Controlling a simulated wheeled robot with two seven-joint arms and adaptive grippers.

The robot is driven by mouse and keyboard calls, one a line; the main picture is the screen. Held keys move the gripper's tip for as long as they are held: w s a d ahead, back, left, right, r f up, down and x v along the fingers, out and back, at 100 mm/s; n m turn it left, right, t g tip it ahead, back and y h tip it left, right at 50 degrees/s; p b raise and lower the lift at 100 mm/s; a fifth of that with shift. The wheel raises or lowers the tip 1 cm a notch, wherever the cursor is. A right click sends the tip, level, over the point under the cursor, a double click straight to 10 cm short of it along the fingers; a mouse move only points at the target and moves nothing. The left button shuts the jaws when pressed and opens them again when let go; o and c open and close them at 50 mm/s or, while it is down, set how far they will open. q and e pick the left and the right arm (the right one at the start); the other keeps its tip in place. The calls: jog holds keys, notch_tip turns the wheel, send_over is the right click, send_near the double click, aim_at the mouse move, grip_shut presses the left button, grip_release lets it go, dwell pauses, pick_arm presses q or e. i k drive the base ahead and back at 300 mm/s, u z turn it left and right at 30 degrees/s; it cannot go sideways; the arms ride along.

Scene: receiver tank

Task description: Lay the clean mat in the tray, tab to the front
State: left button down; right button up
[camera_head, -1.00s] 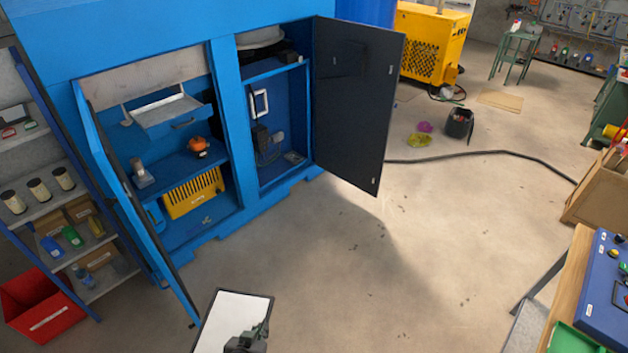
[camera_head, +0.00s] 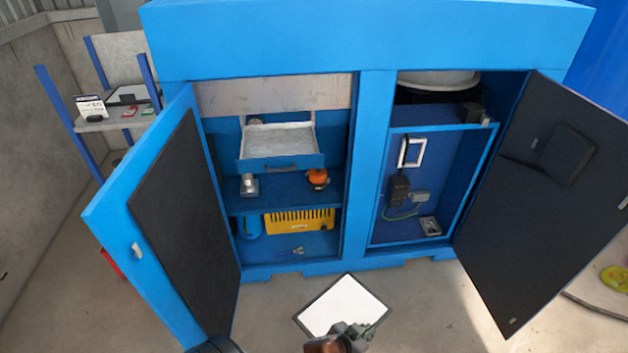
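The clean mat (camera_head: 340,306) is a white sheet with a dark border, low in the middle of the view and in front of the cabinet. My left gripper (camera_head: 354,331) is at the mat's near right edge and appears shut on it, holding it above the floor. Its fingers cover that edge, and I cannot make out the tab. The tray (camera_head: 281,162) is a shallow pale drawer with a blue front and a handle, extended in the cabinet's left bay. It lies beyond the mat, apart from it. My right gripper is not in view.
The blue cabinet (camera_head: 376,170) has its left door (camera_head: 165,210) and right door (camera_head: 550,190) swung open towards me. Below the tray, a shelf (camera_head: 275,203) holds an orange-topped part (camera_head: 318,178) and a metal part (camera_head: 249,186). A yellow box (camera_head: 300,221) stands beneath.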

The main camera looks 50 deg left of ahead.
aim_at(280, 145)
jog(key=i, duration=1.7)
jog(key=u, duration=2.65)
